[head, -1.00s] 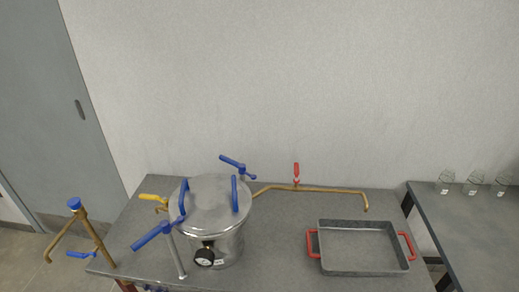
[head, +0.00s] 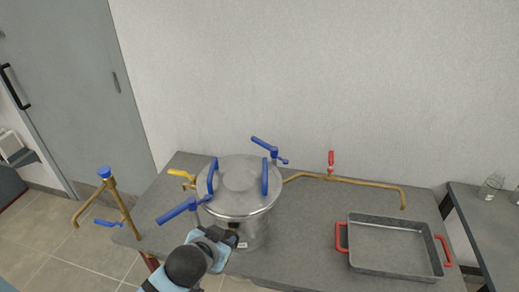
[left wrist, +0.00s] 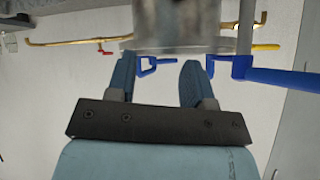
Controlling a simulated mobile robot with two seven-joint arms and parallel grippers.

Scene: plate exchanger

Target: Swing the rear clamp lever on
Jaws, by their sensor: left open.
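The steel pot (head: 250,232) stands on the grey table with its lid (head: 240,175) on, and the lid has two blue loop handles. The rear clamp lever (head: 264,146) is blue and stands behind the lid, slanting up to the left, apart from my gripper. The front clamp lever (head: 177,211) is blue and sticks out to the left; it also shows at right in the left wrist view (left wrist: 285,79). My left gripper (left wrist: 160,75) is open and empty, low in front of the pot. A blue part, which I cannot identify, shows between its fingers. My right gripper is not in view.
A brass pipe with a red valve handle (head: 331,158) runs behind and right of the pot. A yellow handle (head: 181,174) is at left. A grey tray (head: 395,268) with red handles lies at right. A brass tap (head: 120,205) stands at the table's left edge.

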